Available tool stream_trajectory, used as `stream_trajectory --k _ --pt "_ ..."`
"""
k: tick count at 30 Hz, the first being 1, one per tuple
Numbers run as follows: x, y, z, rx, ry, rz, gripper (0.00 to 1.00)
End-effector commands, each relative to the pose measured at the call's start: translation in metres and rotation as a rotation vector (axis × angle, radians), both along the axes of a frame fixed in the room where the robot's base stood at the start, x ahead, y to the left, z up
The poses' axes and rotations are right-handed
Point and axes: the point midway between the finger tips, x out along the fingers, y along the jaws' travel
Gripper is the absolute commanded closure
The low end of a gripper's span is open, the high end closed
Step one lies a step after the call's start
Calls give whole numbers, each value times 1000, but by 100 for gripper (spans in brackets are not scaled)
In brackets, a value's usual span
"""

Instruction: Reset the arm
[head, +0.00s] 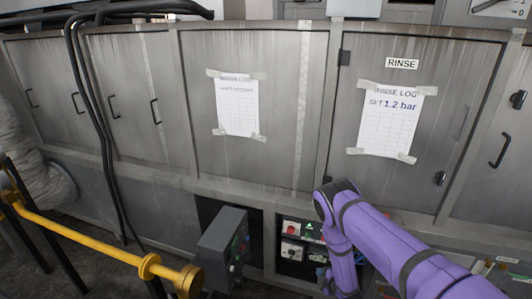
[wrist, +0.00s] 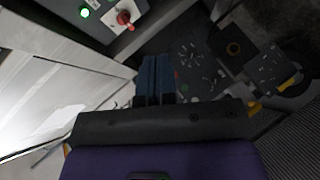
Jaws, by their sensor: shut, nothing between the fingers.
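My purple arm (head: 378,238) reaches in from the lower right in the head view. It bends at an elbow in front of the metal cabinets, and its far part runs down to the bottom edge. My gripper cannot be made out in the head view. In the wrist view my gripper (wrist: 155,68) shows as two dark bluish fingers side by side, shut with nothing between them.
A control panel (head: 291,240) with a red knob and green light sits beside the elbow. A grey control box (head: 222,245) and yellow rail (head: 85,243) stand to the left. Cabinet doors (head: 250,110) carry taped paper logs.

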Motion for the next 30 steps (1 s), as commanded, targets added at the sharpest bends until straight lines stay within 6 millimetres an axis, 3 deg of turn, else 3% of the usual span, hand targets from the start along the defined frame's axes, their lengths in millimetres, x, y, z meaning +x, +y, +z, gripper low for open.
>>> stream_trajectory --k 8,14,22,30 --pt "27 1 33 19 24 -49 100" --pt "52 1 72 45 54 -103 100" --pt "96 -5 166 110 123 -231 100" --pt "117 -15 269 195 201 -363 100"
